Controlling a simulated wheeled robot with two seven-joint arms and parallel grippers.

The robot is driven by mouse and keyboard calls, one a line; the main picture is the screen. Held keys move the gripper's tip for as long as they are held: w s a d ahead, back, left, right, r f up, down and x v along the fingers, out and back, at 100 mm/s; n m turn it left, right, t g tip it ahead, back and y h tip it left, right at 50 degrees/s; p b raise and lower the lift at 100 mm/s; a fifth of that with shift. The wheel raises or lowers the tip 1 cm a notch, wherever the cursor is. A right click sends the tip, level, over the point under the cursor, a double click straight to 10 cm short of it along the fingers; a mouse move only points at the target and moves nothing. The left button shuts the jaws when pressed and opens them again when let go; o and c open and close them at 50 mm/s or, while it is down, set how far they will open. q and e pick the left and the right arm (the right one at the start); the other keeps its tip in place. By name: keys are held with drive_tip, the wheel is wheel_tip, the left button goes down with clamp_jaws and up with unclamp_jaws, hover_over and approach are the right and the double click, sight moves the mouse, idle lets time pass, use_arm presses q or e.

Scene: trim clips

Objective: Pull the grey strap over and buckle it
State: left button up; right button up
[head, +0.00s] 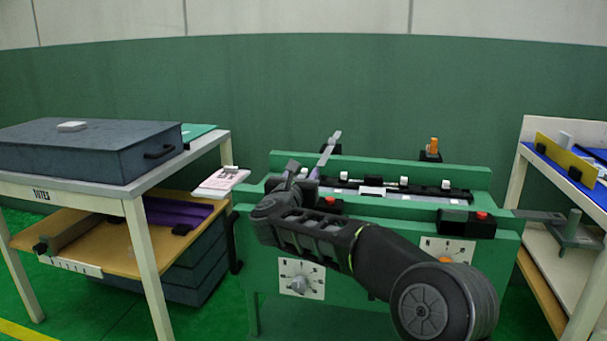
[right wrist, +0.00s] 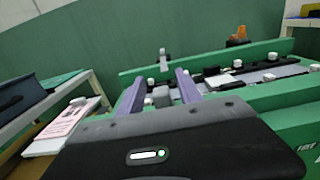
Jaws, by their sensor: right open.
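The green bench (head: 345,224) stands ahead, with a dark channel and several white clips along its top. A grey strap (head: 330,148) sticks up at a tilt from the bench's back left; what looks like it shows as an upright grey piece in the right wrist view (right wrist: 163,57). My right gripper (head: 303,170) is open at the bench's left end, in front of the strap and apparently not touching it. In the right wrist view, its two fingers (right wrist: 160,80) stand apart with the strap beyond the gap. A black buckle block with a red button (head: 482,216) sits at the front right. My left gripper is out of view.
A flat grey piece (head: 538,215) juts from the bench's right end. An orange-topped post (head: 434,149) stands at the back. A table with a dark tote (head: 88,150) is at left, shelves with a yellow panel (head: 567,158) at right. My right arm crosses the bench front.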

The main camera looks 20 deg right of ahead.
drive_tip(key=v, duration=0.7)
drive_tip(key=shift+p, duration=0.3)
